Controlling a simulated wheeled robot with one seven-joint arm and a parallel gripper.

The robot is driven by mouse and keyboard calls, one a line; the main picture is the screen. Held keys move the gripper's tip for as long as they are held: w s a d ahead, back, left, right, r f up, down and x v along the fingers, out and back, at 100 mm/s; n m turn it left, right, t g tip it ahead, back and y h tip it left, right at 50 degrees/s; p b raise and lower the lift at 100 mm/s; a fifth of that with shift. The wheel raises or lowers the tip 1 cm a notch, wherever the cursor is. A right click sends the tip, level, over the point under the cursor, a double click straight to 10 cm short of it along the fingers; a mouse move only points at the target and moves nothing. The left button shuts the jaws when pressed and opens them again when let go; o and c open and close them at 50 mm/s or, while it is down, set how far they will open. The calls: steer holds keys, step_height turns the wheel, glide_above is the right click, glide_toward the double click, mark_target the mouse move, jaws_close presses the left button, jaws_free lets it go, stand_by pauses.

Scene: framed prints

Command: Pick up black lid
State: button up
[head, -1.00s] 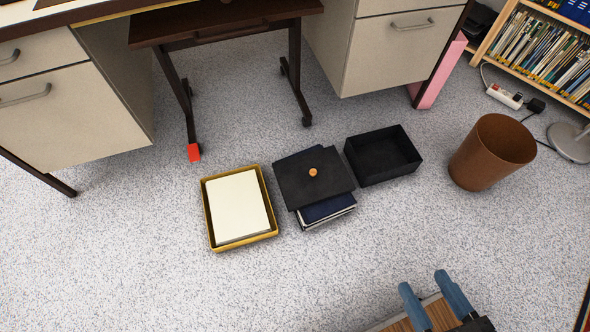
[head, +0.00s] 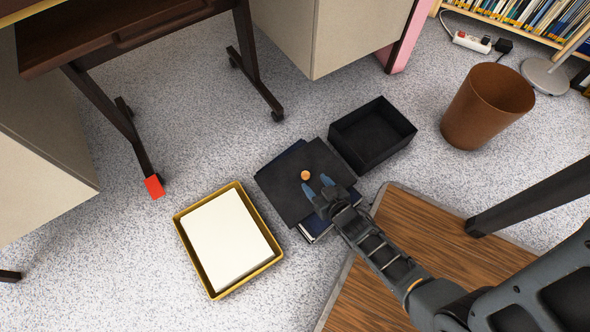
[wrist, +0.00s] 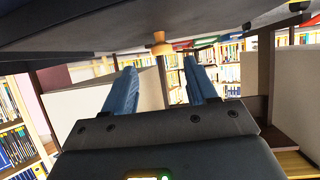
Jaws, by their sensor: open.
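The black lid (head: 326,158) is a flat square with a small orange knob (head: 305,175) on top. It lies on a stack of dark blue books (head: 318,226) on the floor. My gripper (head: 318,185) is open and empty, its blue fingertips just short of the knob on its lower-right side, over the lid. In the wrist view the scene looks upside down. The knob (wrist: 160,43) hangs from the dark lid (wrist: 205,20), beyond and between the open fingertips (wrist: 158,66). No contact with the knob shows.
An open, empty black box (head: 385,157) stands right of the lid. A yellow tray (head: 265,264) with white paper (head: 230,238) stands at left. A brown waste bin (head: 487,108) is further right.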

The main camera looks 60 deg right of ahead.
mark_target(306, 175)
steer(key=b+x, duration=0.3)
steer(key=x, duration=0.4)
steer(key=shift+a+f, duration=0.1)
steer(key=shift+a, duration=0.05)
jaws_close()
stand_by(0.3)
